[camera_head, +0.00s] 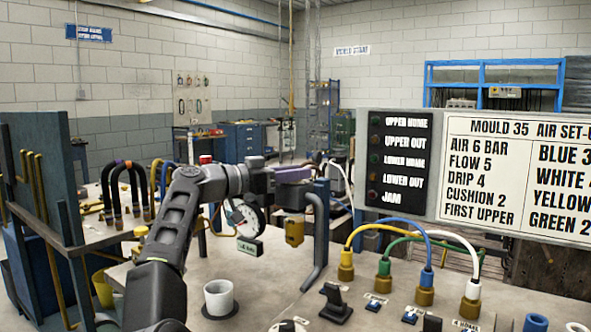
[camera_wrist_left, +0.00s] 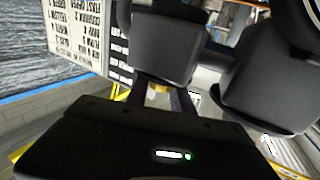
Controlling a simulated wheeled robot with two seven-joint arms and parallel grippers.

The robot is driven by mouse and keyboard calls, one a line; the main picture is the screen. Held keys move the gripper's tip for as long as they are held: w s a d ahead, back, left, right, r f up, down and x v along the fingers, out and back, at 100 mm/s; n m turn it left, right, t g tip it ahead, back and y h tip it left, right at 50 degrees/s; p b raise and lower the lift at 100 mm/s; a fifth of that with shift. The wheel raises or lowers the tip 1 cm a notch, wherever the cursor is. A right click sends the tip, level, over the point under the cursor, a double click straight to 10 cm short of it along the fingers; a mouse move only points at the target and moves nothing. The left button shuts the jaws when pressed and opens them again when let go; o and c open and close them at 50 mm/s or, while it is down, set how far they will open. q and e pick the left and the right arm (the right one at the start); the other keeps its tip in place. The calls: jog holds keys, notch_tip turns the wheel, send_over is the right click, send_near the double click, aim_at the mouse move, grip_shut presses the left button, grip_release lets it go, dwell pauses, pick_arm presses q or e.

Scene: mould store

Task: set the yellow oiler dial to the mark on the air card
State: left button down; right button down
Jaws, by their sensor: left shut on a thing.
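The air card (camera_head: 515,180) stands at the right in the head view. It reads AIR 6 BAR, FLOW 5, DRIP 4, CUSHION 2, FIRST UPPER. My left gripper (camera_head: 277,186) is shut at the top of the air unit behind the bench's middle. The yellow oiler dial is hidden at the jaws, so I cannot read its setting. A yellow-brown bowl (camera_head: 294,231) hangs just below the gripper. In the left wrist view my two dark fingers (camera_wrist_left: 212,65) fill the upper part, with a small yellow piece (camera_wrist_left: 159,88) low between them. My right gripper is out of view.
A round gauge (camera_head: 247,217) hangs left of the bowl. A white cup (camera_head: 219,299) stands on the bench below. Blue, yellow, green and white hoses (camera_head: 409,225) arch over fittings at the right. A black lever switch (camera_head: 335,302) stands in front of them.

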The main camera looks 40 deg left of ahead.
pick_arm(q)
jog(key=shift+f, duration=0.4)
jog(key=c, duration=1.4)
grip_release()
jog(key=shift+c, duration=0.2)
jog(key=o, duration=0.3)
jog(key=shift+r, duration=0.25)
jog(key=shift+o, duration=0.2)
jog(key=shift+s+a, duration=0.1)
jog(key=shift+s, duration=0.05)
jog(key=b+v, duration=0.2)
jog(key=v, duration=0.5)
jog(key=shift+s, duration=0.3)
jog(key=shift+a, duration=0.15)
